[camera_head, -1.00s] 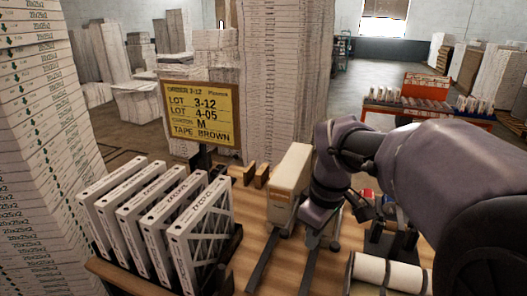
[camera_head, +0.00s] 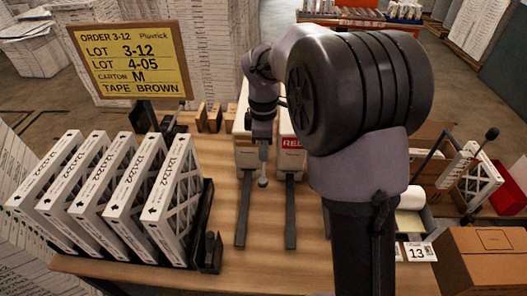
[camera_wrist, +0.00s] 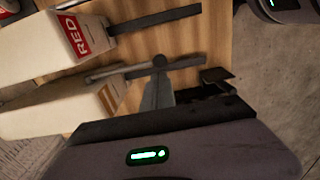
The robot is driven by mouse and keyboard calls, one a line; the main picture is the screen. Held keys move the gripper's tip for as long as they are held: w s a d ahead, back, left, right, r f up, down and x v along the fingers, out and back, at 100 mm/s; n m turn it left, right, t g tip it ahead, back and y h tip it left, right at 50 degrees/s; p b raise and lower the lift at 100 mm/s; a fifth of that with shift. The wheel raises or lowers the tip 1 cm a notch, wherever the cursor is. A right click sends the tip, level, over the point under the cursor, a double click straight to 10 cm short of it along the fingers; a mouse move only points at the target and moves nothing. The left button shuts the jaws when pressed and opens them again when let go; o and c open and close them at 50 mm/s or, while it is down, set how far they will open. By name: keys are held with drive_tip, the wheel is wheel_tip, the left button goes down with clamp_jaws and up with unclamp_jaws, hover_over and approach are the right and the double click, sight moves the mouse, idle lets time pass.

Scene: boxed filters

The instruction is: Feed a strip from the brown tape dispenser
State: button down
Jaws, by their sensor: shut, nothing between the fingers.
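Two cream tape dispensers stand side by side on the bench. The right one (camera_head: 290,150) has a red label reading RED; it also shows in the wrist view (camera_wrist: 62,38). A lever with a round knob (camera_head: 262,182) sticks out beside the left dispenser; the knob shows in the wrist view (camera_wrist: 160,61). My gripper (camera_head: 263,147) is shut and empty, pointing down close above the knob. In the wrist view its fingers (camera_wrist: 157,88) appear against the knob; contact is unclear.
Dark rails (camera_head: 243,215) run forward from the dispensers. Several boxed filters (camera_head: 120,200) stand in a rack at left. An order sign (camera_head: 130,62) reads TAPE BROWN. A white roll (camera_head: 412,198) and brown carton (camera_head: 483,262) are at right.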

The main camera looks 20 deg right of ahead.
sight(263, 180)
wheel_tip(263, 180, down, 10)
drive_tip(key=shift+w+r+b, duration=0.1)
drive_tip(key=shift+r+b, duration=0.15)
drive_tip(key=shift+b, duration=0.85)
